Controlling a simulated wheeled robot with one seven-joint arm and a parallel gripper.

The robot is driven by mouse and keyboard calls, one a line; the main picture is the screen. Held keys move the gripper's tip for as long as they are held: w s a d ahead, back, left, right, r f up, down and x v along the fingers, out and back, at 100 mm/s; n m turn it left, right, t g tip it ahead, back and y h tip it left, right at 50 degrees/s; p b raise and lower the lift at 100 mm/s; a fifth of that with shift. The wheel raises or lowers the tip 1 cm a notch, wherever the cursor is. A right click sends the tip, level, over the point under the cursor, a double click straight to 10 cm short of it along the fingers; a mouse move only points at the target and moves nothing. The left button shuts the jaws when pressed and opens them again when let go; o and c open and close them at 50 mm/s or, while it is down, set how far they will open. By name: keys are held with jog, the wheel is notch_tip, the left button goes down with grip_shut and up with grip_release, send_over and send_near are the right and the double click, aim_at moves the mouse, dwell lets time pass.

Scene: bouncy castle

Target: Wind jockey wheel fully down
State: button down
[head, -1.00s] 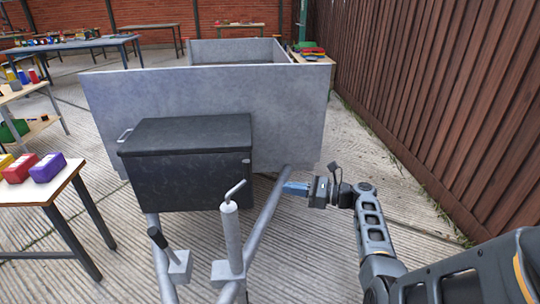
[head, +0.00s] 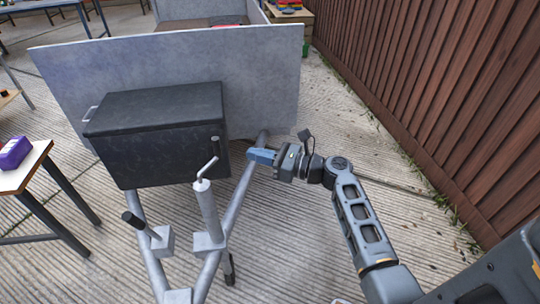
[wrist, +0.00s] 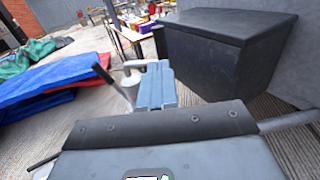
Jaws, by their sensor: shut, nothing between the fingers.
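The jockey wheel's grey tube (head: 209,207) stands upright on the trailer's A-frame in the head view. Its cranked winding handle (head: 208,168) is on top, bent up to the right. My gripper (head: 252,155) is shut and empty, up and to the right of the handle and apart from it, by the right drawbar rail. In the wrist view my shut blue fingers (wrist: 158,84) point forward. A light round top, likely the jockey wheel tube (wrist: 134,66), shows just behind them, partly hidden. The wheel's lower end is largely hidden in the head view.
A black toolbox (head: 155,135) sits before the grey trailer panel (head: 170,65). A black-gripped lever (head: 138,222) rises left of the jockey tube. A table with a purple block (head: 15,152) is at left. A wooden fence (head: 450,90) bounds the right; paving between is clear.

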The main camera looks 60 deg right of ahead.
jog(key=w+a, duration=0.1)
jog(key=w, duration=0.6)
jog(key=shift+w+a+p, duration=0.15)
jog(key=shift+w+p, duration=0.15)
jog(key=shift+w, duration=0.1)
